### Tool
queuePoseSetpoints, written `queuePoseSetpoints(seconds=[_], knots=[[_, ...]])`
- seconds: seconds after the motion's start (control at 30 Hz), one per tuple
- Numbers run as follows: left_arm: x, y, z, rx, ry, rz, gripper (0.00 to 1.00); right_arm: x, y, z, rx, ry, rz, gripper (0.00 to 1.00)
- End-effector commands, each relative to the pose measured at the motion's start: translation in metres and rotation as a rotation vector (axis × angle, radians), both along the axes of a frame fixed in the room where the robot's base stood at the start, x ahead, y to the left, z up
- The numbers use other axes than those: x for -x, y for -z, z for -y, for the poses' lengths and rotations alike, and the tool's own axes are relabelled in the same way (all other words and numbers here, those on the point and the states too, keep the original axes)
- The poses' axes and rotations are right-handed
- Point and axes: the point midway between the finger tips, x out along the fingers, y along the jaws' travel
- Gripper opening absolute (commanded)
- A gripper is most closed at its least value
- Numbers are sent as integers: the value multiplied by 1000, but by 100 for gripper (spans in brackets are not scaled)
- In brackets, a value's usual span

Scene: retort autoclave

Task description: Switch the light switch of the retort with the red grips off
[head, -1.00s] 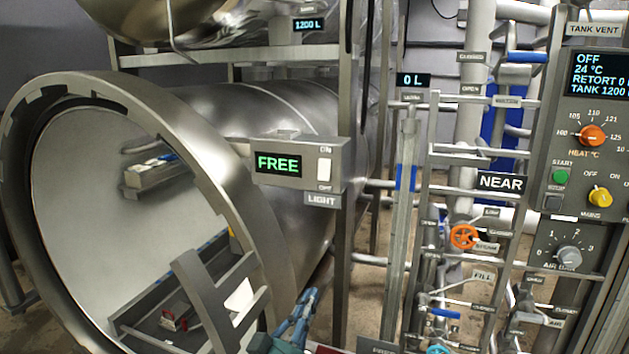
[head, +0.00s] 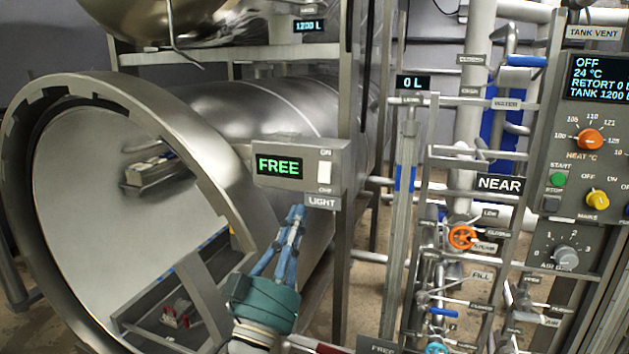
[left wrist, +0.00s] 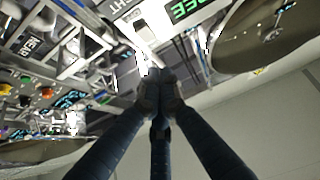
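The light switch (head: 325,171) is a pale rocker on a grey box marked LIGHT, with ON above and OFF below; the box has a green FREE display (head: 278,165). The box is on the side of the open steel retort (head: 245,95). Small red grips (head: 176,319) show low inside the retort's mouth. My left gripper (head: 297,212), with blue fingers, is just below and left of the switch, apart from it. Its fingertips are together and empty; they also meet in the left wrist view (left wrist: 159,76). My right gripper is not in view.
The retort's thick round rim (head: 215,165) stands left of my left arm. A steel post (head: 343,260) is close on the right. Further right are pipes, an orange valve wheel (head: 462,238) and a control panel (head: 590,140) with knobs and a display reading OFF.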

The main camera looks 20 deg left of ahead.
Motion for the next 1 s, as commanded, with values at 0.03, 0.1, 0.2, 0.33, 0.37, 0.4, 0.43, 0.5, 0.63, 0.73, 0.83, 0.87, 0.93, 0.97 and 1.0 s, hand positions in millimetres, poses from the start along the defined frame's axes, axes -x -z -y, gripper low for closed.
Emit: queuePoseSetpoints(seconds=[0.03,0.1,0.2,0.33,0.37,0.4,0.43,0.5,0.63,0.73,0.83,0.87,0.93,0.97,1.0], knots=[[-10,-13,0,-2,-1,2,0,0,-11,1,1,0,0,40],[-23,-23,1,-1,-1,2,0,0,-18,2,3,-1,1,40],[-41,-34,1,-2,-1,1,0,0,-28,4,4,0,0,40],[-64,-41,2,1,-2,-3,0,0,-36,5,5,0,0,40],[-69,-38,2,2,-2,-4,0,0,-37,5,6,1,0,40],[-74,-37,2,3,-1,-3,0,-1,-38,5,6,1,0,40],[-78,-35,2,2,-1,-4,0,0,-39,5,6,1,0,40],[-85,-34,3,2,-1,-2,0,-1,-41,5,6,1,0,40],[-93,-31,3,1,-1,-1,0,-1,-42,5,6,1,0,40],[-95,-30,3,0,-1,-2,0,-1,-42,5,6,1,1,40],[-95,-30,3,0,-1,-1,0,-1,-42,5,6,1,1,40],[-95,-30,3,0,-1,-1,0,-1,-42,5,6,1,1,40],[-95,-30,3,0,-1,-1,0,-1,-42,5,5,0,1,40],[-95,-30,3,0,-1,-1,0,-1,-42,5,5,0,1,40],[-95,-30,3,0,-1,-1,0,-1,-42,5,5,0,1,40]])
